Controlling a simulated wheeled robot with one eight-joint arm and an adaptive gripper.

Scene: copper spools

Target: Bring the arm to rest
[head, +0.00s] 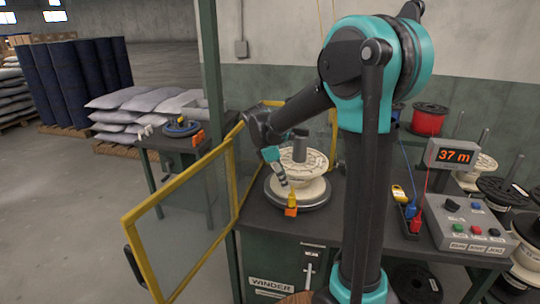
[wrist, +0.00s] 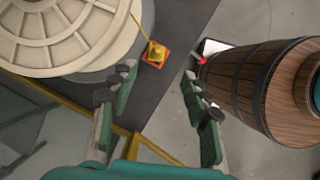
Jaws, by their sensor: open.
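My arm reaches from the right over the winder table (head: 325,222) in the head view. My gripper (head: 279,170) is in front of the cream spool (head: 307,183), which sits on a round grey plate; whether they touch is unclear from the head view. In the wrist view my gripper (wrist: 160,102) is open, its two fingers wide apart with nothing between them. The cream spool (wrist: 60,35) fills the upper left there. A yellow piece (wrist: 156,50) on an orange block (wrist: 155,61) lies beyond the fingertips, beside the spool.
A yellow-framed gate (head: 178,190) stands open at the left of the table. A wooden barrel (wrist: 250,85) is close on the right in the wrist view. A control box (head: 470,230) and a "37 m" display (head: 455,155) are at the right.

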